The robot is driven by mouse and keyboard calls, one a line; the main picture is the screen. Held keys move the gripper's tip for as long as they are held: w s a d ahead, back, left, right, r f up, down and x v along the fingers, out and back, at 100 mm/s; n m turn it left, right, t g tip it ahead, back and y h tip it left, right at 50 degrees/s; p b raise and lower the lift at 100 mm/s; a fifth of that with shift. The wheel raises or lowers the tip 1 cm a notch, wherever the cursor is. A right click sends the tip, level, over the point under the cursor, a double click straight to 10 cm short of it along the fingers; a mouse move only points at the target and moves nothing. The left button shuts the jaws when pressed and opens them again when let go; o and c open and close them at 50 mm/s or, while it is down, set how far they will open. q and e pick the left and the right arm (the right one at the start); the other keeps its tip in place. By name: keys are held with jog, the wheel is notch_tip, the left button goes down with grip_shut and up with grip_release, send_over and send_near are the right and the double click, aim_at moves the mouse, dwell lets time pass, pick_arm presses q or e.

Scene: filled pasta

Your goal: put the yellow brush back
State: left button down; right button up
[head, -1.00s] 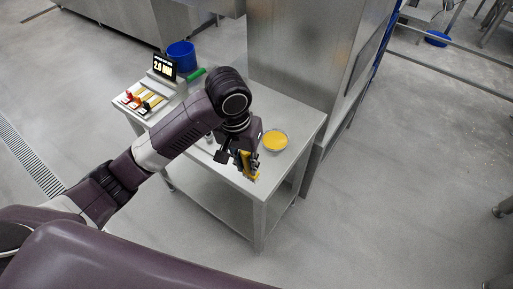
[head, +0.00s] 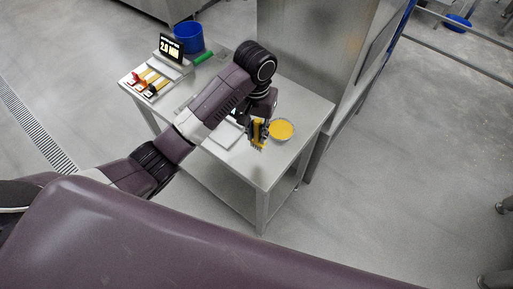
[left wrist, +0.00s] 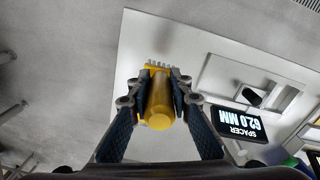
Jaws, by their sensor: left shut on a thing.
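The yellow brush (head: 258,146) is in my left gripper (head: 259,129), held over the table left of the bowl of yellow liquid (head: 281,130). In the left wrist view, my left gripper (left wrist: 159,88) is shut on the brush's yellow handle (left wrist: 160,104), one finger on each side. The pale bristles (left wrist: 160,68) point away from the wrist. A rack with several red, yellow and black-marked pieces (head: 150,81) lies at the table's far left; I cannot tell what each piece is. My right gripper is out of view.
A blue bucket (head: 188,38) and a green item (head: 204,57) are behind. A pale tray (head: 222,134) lies partly under my arm. A steel cabinet (head: 298,45) borders the table's right back.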

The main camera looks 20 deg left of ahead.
aim_at(256, 148)
pick_arm(q)
notch_tip(256, 148, down, 3)
jog(key=shift+a+r, duration=0.1)
jog(key=shift+r, duration=0.05)
notch_tip(256, 148, down, 3)
jog(key=shift+f+p, duration=0.2)
jog(key=shift+p, duration=0.45)
jog(key=shift+f, duration=0.45)
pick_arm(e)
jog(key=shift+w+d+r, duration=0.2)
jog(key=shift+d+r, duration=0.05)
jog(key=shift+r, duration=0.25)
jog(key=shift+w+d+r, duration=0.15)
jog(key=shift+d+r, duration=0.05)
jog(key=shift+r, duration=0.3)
pick_arm(q)
jog(key=c, duration=1.8)
grip_release()
jog(key=shift+f, duration=0.1)
jog(key=shift+o, duration=0.2)
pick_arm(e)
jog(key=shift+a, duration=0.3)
